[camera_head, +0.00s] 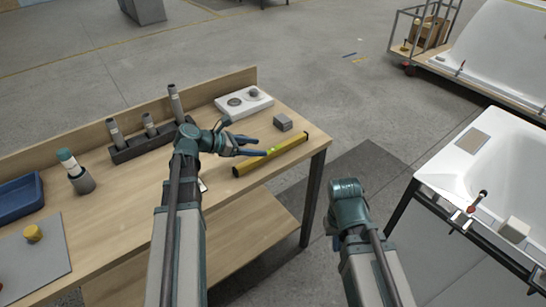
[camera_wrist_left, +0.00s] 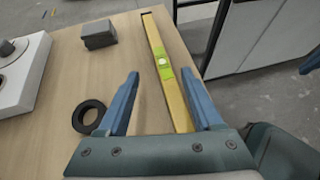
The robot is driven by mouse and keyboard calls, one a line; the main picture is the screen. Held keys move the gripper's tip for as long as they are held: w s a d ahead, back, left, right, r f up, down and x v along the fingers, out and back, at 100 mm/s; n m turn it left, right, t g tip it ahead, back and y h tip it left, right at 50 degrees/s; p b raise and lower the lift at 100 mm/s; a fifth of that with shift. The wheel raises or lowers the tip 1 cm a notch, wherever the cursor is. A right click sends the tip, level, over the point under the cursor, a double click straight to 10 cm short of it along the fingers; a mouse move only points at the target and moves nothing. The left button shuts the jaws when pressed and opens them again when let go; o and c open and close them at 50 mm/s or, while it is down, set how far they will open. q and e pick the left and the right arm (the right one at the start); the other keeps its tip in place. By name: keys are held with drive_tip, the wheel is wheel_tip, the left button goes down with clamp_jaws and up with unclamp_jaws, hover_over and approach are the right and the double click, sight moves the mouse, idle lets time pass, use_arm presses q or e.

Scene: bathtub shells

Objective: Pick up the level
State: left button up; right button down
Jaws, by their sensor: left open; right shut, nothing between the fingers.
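The yellow level (camera_head: 291,148) lies flat near the right end of the wooden workbench (camera_head: 135,212), with a bright green middle. It also shows in the left wrist view (camera_wrist_left: 158,45), running lengthwise away from me. My left gripper (camera_head: 256,147) is open just beside and over the level's middle. In the left wrist view the level passes between the two blue fingers (camera_wrist_left: 160,73), nearer the right one at their base. I cannot tell the height gap. My right arm shows at the lower right in the head view, but its fingers do not show.
A grey block (camera_head: 283,122) and a white two-knob unit (camera_head: 244,102) sit beyond the level. A black ring (camera_wrist_left: 88,116) lies left of the gripper. A dark holder with tubes (camera_head: 145,143) stands left. Floor lies past the bench's right edge; a white tub (camera_head: 480,150) stands farther right.

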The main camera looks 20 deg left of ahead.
sight(272, 149)
use_arm(q)
drive_tip(key=shift+w+d+f, duration=0.1)
drive_tip(key=shift+w+d, duration=0.05)
drive_tip(key=shift+d, duration=0.05)
drive_tip(key=b+x, duration=0.2)
drive_tip(key=x, duration=0.3)
drive_tip(key=shift+f+b, duration=0.1)
drive_tip(key=shift+b, duration=0.2)
clamp_jaws()
